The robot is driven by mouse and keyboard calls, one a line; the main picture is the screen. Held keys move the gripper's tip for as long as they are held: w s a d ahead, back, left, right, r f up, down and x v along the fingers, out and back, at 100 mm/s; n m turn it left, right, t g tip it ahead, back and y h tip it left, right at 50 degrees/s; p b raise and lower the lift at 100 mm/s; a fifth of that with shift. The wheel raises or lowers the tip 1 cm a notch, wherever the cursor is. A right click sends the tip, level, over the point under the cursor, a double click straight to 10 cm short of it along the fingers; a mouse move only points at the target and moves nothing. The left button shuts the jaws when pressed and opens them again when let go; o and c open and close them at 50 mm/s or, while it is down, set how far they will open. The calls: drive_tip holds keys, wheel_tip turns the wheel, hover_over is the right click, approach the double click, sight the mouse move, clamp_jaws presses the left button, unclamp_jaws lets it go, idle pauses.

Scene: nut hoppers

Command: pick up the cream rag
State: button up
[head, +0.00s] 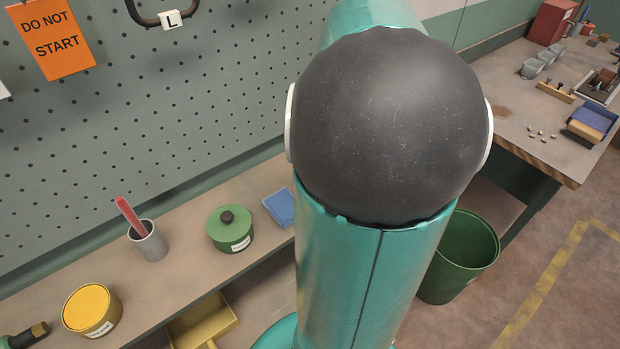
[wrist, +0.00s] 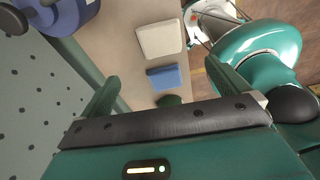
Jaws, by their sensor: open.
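The cream rag (wrist: 161,40) looks like a flat, folded, pale rectangle on the bench shelf in the wrist view. It lies just beyond a small blue folded piece (wrist: 163,78). In the head view I do not see the rag; my arm covers the part of the shelf beyond the blue piece (head: 279,207). My gripper (wrist: 162,70) is open, with its two green fingers spread wide and nothing between them. In the picture the rag is above and between the fingertips, apart from them. My gripper is not visible in the head view.
A green lidded tin (head: 230,228), a grey cup (head: 148,241) with a red stick and a yellow tin (head: 91,309) stand along the shelf. The pegboard (head: 150,100) rises behind it. A green bin (head: 462,255) stands on the floor. A blue round object (wrist: 68,14) is near the pegboard.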

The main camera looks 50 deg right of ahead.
drive_tip(key=f, duration=0.4)
drive_tip(key=a+f, duration=0.1)
drive_tip(key=f, duration=0.4)
drive_tip(key=a+f, duration=0.1)
drive_tip(key=f, duration=0.3)
drive_tip(key=shift+w+f, duration=0.2)
drive_tip(key=c, duration=1)
drive_tip(key=shift+r, duration=0.15)
drive_tip(key=shift+d+r, duration=0.1)
drive_tip(key=shift+r, duration=0.45)
drive_tip(key=s+a+r, duration=0.3)
drive_tip(key=s+r, duration=0.8)
drive_tip(key=s, duration=0.2)
drive_tip(key=shift+s+a+r, duration=0.15)
drive_tip(key=shift+s+r, duration=0.2)
